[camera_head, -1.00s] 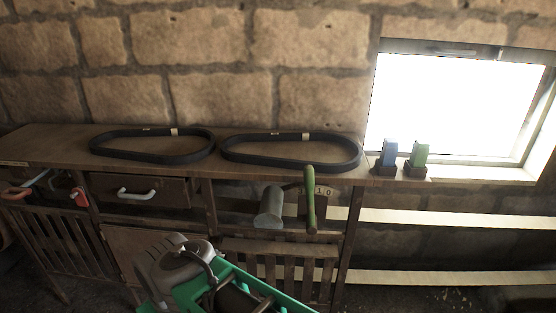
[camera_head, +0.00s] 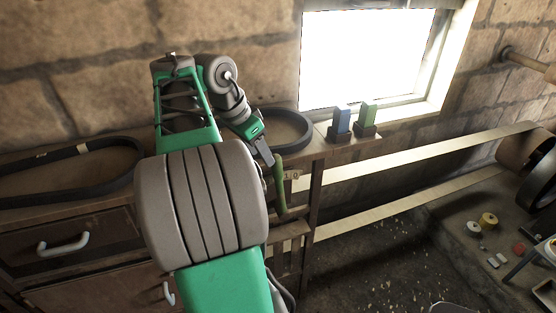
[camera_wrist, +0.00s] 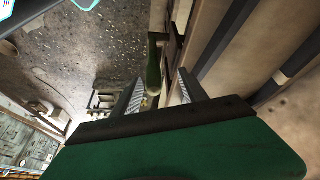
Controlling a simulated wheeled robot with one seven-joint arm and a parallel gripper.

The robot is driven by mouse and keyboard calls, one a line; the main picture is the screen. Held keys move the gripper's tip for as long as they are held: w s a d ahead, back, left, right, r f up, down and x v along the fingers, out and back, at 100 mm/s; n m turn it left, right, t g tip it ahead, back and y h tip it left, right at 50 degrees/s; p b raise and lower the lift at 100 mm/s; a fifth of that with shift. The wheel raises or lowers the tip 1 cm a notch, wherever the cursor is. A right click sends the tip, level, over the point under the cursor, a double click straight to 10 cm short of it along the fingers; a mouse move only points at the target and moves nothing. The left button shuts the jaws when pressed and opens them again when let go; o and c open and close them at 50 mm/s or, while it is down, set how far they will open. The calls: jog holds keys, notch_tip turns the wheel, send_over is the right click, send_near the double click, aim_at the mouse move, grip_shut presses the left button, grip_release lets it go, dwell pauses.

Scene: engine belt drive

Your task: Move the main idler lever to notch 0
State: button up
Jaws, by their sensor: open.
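A lever with a green handle (camera_head: 279,185) stands at the bench front, close to a small number plate (camera_head: 295,175). The plate's digits are too small to read now, so I cannot tell the lever's notch. My gripper (camera_head: 265,155) is beside the top of the handle in the head view. In the wrist view my gripper (camera_wrist: 161,84) is open, and the green handle (camera_wrist: 154,65) shows between the two fingers, apparently just beyond their tips. I cannot tell whether either finger touches it. The lever's lower part and pivot are hidden.
Black belts lie on the bench top, one at the left (camera_head: 65,168) and one behind my gripper (camera_head: 300,130). Pale belt strands (camera_head: 400,157) run right to a drum (camera_head: 525,150).

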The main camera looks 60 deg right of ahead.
aim_at(279, 167)
jog(key=shift+s+d+f+m+b, duration=0.1)
jog(key=shift+s+d+m, duration=0.2)
jog(key=shift+s, duration=0.1)
jog(key=shift+s+d+m+b, duration=0.15)
jog(key=shift+s+m, duration=0.15)
jog(key=shift+s, duration=0.15)
jog(key=shift+s+d+f+m+b, duration=0.1)
jog(key=shift+s+d+m, duration=0.2)
jog(key=shift+s, duration=0.1)
jog(key=b+x, duration=0.2)
jog(key=x, duration=0.4)
jog(key=shift+s+f, duration=0.15)
jog(key=shift+f, duration=0.2)
jog(key=shift+c, duration=0.4)
grip_shut()
